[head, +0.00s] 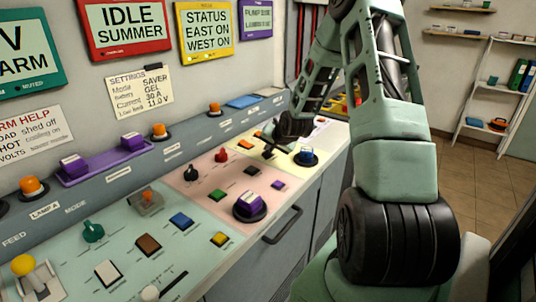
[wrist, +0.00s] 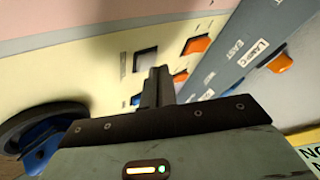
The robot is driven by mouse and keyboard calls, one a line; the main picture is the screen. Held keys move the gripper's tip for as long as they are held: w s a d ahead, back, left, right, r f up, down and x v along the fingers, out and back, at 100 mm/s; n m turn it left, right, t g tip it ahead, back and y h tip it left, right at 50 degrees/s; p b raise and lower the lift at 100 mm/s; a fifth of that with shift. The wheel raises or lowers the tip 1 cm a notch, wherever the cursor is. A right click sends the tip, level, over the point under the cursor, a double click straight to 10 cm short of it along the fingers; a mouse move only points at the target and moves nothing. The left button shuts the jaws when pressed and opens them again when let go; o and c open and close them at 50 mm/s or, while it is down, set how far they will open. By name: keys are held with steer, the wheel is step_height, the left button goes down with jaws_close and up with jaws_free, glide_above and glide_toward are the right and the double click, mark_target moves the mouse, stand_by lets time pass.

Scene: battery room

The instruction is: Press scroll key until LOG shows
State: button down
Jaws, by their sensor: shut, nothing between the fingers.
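My gripper (head: 269,147) is over the pale yellow panel section (head: 325,140) at the far end of the sloping console. In the wrist view its fingers (wrist: 158,78) are closed together and empty, among small keys. A grey key (wrist: 146,60) is just beyond the tips, with an orange key (wrist: 197,45) to its right. Another orange key (wrist: 181,76) is partly hidden beside the fingers. I cannot tell contact or which key is scroll. The yellow-framed display (head: 205,30) reads "STATUS EAST ON WEST ON"; the red one (head: 124,25) reads "IDLE SUMMER".
A blue knob on a black base (head: 306,157) stands near my gripper; it also shows in the wrist view (wrist: 45,135). Shelves (head: 490,85) stand at right, past open floor.

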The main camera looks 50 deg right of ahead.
steer(key=shift+f+b, duration=0.3)
steer(key=shift+f, duration=0.2)
stand_by(0.3)
steer(key=shift+r, duration=0.1)
steer(key=shift+r+p, duration=0.75)
steer(key=shift+r, duration=0.05)
steer(key=shift+r, duration=0.15)
step_height(320, 180, up, 5)
steer(key=p, duration=0.4)
stand_by(0.9)
